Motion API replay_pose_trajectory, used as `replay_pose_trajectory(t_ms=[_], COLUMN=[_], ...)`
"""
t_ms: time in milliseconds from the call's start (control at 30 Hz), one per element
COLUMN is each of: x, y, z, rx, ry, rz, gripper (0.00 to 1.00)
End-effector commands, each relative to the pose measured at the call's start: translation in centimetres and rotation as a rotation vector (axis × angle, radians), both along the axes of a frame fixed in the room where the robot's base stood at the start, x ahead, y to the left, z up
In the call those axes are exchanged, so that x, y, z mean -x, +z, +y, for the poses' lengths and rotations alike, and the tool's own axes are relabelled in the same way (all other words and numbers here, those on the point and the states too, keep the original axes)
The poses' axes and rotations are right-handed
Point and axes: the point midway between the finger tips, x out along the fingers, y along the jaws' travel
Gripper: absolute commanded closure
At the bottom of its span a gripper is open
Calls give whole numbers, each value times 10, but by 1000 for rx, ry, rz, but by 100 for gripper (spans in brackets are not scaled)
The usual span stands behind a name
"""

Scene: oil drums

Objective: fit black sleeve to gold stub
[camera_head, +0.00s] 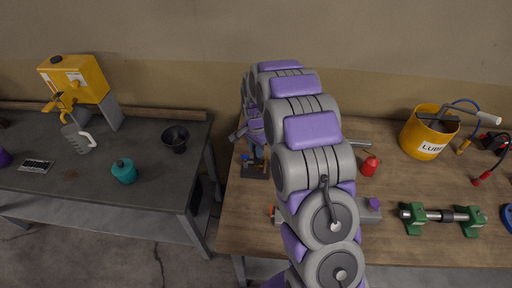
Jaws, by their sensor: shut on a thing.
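My grey and purple arm reaches over the wooden bench. My gripper (254,146) is at the arm's far end, low over the left side of this bench, and partly hidden by the arm. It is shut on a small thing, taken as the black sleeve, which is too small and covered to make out. Just below it stands a small fixture (255,171) with a dark base and blue and orange-gold parts. The gold stub is not clear; it may be on this fixture. I cannot tell whether sleeve and stub touch.
A yellow lube bucket (425,133), a red oil can (370,166) and green blocks (412,218) with a shaft stand right of my arm. The dark bench (90,190) at left carries a yellow dispenser (85,80), a black funnel (176,136) and a teal can (124,172). A gap separates the benches.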

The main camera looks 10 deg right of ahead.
Motion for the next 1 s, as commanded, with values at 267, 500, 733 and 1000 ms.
replay_pose_trajectory(t_ms=[267, 500, 733, 1000], x=[0, 0, 0, 0], y=[-7, -12, -16, -15], z=[0, 0, 0, 0], rx=[0, -1, -1, -1], ry=[0, 0, 0, 0], rz=[1, 2, 2, 1], gripper=[100, 100, 100, 68])
